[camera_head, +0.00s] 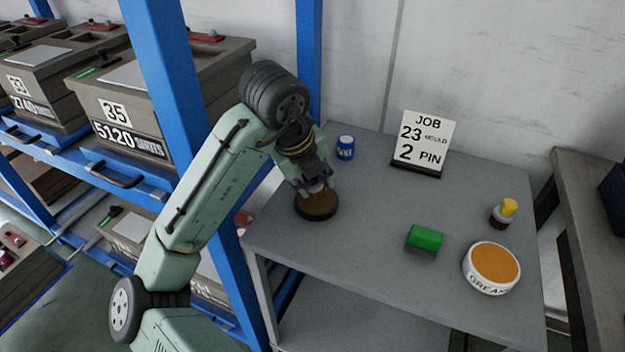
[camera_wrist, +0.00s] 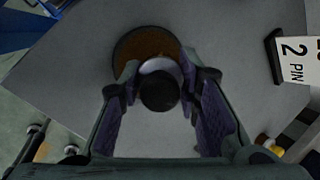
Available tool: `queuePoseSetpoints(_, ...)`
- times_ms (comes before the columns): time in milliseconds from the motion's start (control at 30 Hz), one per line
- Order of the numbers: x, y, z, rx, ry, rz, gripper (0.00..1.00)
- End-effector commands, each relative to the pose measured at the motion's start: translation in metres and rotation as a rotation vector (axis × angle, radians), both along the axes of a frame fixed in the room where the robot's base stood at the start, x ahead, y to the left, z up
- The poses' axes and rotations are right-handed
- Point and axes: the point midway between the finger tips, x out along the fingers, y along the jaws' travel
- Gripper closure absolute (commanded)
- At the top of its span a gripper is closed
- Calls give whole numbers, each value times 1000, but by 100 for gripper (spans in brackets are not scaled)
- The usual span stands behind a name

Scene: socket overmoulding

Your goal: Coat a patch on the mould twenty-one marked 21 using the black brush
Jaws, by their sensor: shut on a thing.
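My gripper (camera_head: 312,178) is over the left part of the grey table, pointing down. It is shut on a black round-ended brush (camera_wrist: 158,92) with a pale collar, seen end-on between the fingers in the wrist view. Below it is a round dark dish (camera_head: 317,212) with a brown top, which also shows in the wrist view (camera_wrist: 146,45). The brush's lower end is at or just above the dish; I cannot tell if they touch. No mould marked 21 is legible; grey moulds marked 35 (camera_head: 115,110) and 33 (camera_head: 18,85) stand on the shelf.
The grey table (camera_head: 370,260) also holds a blue can (camera_head: 345,148), a job card (camera_head: 424,142) reading mould 23, 2 pin, a green block (camera_head: 425,240), a white grease tub (camera_head: 490,268) and a yellow-topped brown object (camera_head: 503,212). A blue rack post (camera_head: 180,100) stands close to my arm.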

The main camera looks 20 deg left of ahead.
Motion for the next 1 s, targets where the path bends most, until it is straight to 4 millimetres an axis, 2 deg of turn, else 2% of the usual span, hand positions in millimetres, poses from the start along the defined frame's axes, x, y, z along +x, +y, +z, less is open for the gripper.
queuePoseSetpoints(33, 0, 0, 9, 0, -1, 0, 97)
queuePoseSetpoints(600, 0, 0, 54, 0, -1, 0, 97)
queuePoseSetpoints(1000, 0, 0, 54, 0, -1, 0, 97)
